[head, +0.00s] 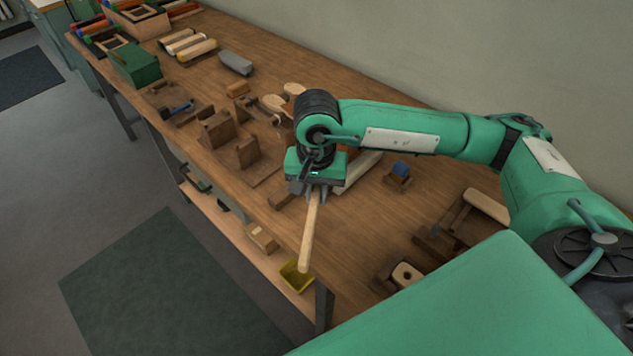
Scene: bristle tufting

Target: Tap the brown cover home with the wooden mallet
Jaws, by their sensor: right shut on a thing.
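My right gripper (314,188) is over the front part of the workbench, pointing down. It is shut on the wooden mallet (309,235). Its pale handle slants down from the jaws past the bench's front edge; the mallet's head cannot be made out and may be hidden by the gripper. The brown cover cannot be told for certain among the several brown wooden pieces. Upright brown blocks (217,130) stand on a board left of the gripper, apart from it. My left gripper is not in view.
The wooden workbench (330,110) runs along a wall. A small block with a blue top (401,170) stands right of the gripper. A green box (135,66), rollers (196,50) and a grey piece (236,62) lie farther back. A yellow bin (296,276) shows below the front edge.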

